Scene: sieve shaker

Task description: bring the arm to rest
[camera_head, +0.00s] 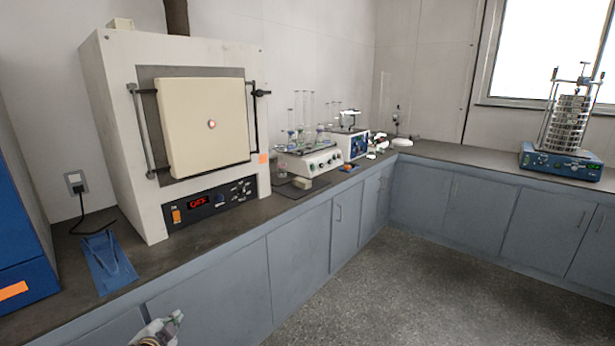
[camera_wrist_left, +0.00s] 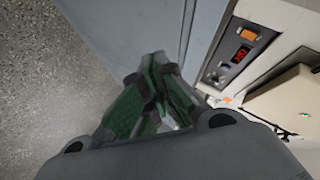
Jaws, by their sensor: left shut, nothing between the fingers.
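My left gripper (camera_head: 170,324) shows at the bottom edge of the head view, in front of the grey cabinet doors and below the counter top. In the left wrist view its fingers (camera_wrist_left: 158,88) are closed together with nothing between them. The fingers are apart from the cabinets and the counter. Most of the left arm is out of the head view. My right gripper is in neither view.
A white furnace (camera_head: 203,120) with its door closed stands on the dark counter (camera_head: 215,232). A blue tray (camera_head: 108,262) lies left of it. A sieve shaker (camera_head: 566,125) stands on the far right counter. The grey floor (camera_head: 400,290) is clear.

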